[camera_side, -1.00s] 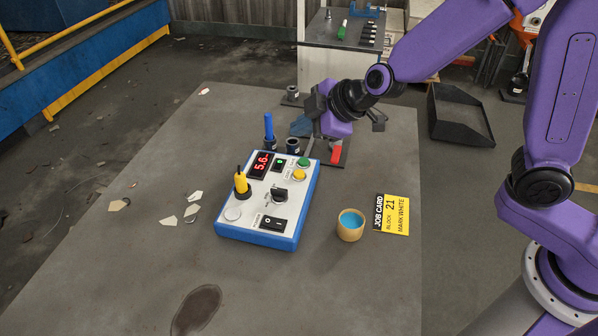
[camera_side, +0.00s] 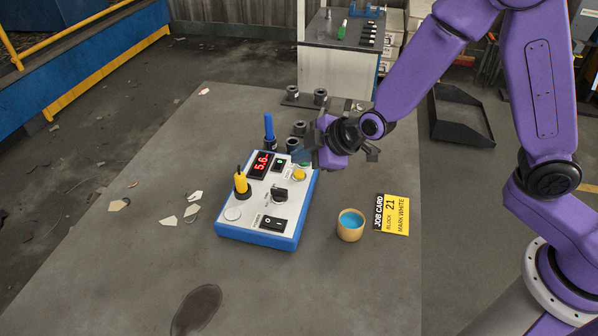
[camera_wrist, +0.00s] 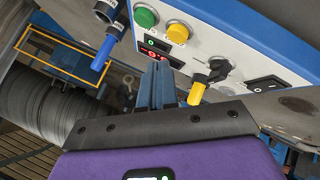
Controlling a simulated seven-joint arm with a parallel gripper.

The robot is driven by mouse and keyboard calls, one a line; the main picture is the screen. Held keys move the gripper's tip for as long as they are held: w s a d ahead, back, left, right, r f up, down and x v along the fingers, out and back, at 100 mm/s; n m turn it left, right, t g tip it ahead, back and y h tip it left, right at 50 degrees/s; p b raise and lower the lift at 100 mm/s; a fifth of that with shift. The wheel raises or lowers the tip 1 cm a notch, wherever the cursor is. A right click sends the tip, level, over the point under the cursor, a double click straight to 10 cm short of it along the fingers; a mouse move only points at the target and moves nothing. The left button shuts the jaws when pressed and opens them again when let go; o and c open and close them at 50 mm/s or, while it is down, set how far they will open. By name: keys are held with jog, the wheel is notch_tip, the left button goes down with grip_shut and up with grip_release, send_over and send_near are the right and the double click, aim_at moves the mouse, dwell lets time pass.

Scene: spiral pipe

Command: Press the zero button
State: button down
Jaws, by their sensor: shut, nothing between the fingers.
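The blue and white control box (camera_side: 238,228) sits on the grey table, with a red display (camera_side: 261,164) reading about 5.6. A yellow button (camera_side: 299,174) is near its far right corner. A green button (camera_wrist: 145,17) beside it shows clearly in the wrist view and is mostly hidden by my gripper in the side view. I cannot read the button labels to tell which is zero. My gripper (camera_side: 304,159) is shut and empty, at the box's far right corner close to the green button. In the wrist view the fingertips (camera_wrist: 160,66) appear below the display; contact cannot be told.
The box also carries a yellow-handled plug (camera_side: 241,184), a black knob (camera_side: 280,195) and a rocker switch (camera_side: 273,223). A blue-handled tool (camera_side: 269,128) stands behind it. A cup (camera_side: 350,226) and a job card (camera_side: 392,214) lie to the right.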

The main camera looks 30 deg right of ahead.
aim_at(303, 175)
jog(key=shift+f, duration=0.7)
jog(key=shift+f, duration=0.2)
dwell(1.5)
jog(key=shift+f, duration=0.2)
jog(key=shift+f, duration=0.4)
dwell(0.9)
jog(key=shift+r, duration=0.8)
jog(key=shift+r, duration=0.1)
jog(key=shift+r, duration=2.4)
